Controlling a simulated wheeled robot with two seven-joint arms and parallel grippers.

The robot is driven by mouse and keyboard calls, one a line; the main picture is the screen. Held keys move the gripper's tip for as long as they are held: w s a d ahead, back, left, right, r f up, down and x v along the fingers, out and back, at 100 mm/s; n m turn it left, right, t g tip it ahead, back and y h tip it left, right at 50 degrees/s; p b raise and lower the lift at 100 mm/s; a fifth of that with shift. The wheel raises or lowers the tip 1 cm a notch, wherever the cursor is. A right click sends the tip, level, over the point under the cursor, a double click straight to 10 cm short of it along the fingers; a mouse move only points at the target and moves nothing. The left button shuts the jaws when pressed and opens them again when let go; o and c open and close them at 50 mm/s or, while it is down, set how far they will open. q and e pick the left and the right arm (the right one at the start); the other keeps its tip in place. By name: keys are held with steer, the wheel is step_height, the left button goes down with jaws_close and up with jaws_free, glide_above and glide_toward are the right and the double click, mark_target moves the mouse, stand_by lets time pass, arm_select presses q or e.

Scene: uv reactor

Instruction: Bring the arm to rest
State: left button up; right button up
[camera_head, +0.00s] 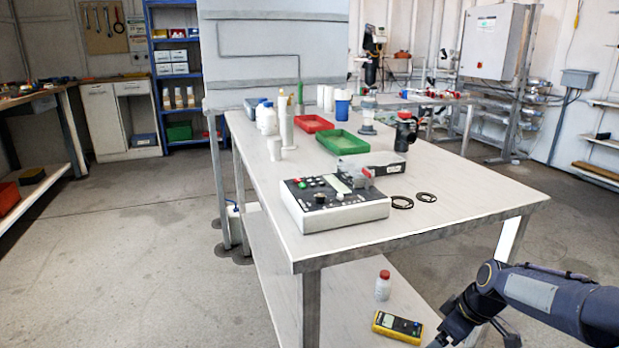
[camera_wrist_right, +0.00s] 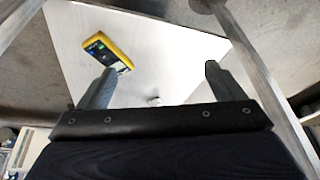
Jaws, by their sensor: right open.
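My right arm (camera_head: 550,295) comes in from the lower right in the head view, bent down beside the front right of the table. Its gripper (camera_head: 474,338) is low, near the table's lower shelf, and partly cut off by the bottom edge. In the right wrist view my right gripper (camera_wrist_right: 158,78) has its two fingers wide apart with nothing between them. A yellow handheld meter (camera_wrist_right: 108,52) lies on the shelf beyond the left finger, which overlaps its lower end in the picture. My left gripper is not in view.
The white worktable (camera_head: 440,225) stands close to the arm. Its lower shelf (camera_head: 285,300) holds the yellow meter (camera_head: 397,327) and a red-capped bottle (camera_head: 383,286). On top are a control box (camera_head: 335,205), black rings (camera_head: 402,202) and a green tray (camera_head: 338,142). Floor at left is clear.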

steer(key=s+a+r+m+t, duration=0.1)
steer(key=s+a+r+m, duration=0.15)
steer(key=s+r, duration=0.4)
steer(key=s+a+r+m+t, duration=0.1)
steer(key=s+a+r+m, duration=0.15)
steer(key=s, duration=0.65)
steer(key=s+a+f+m+t, duration=0.1)
steer(key=s+a+m, duration=0.1)
steer(key=s, duration=0.4)
steer(key=s+a+m, duration=0.2)
steer(key=s+m, duration=0.1)
steer(key=s, duration=0.3)
step_height(320, 180, up, 34)
steer(key=p, duration=3.4)
steer(key=shift+d+y, duration=0.2)
steer(key=shift+y, duration=0.2)
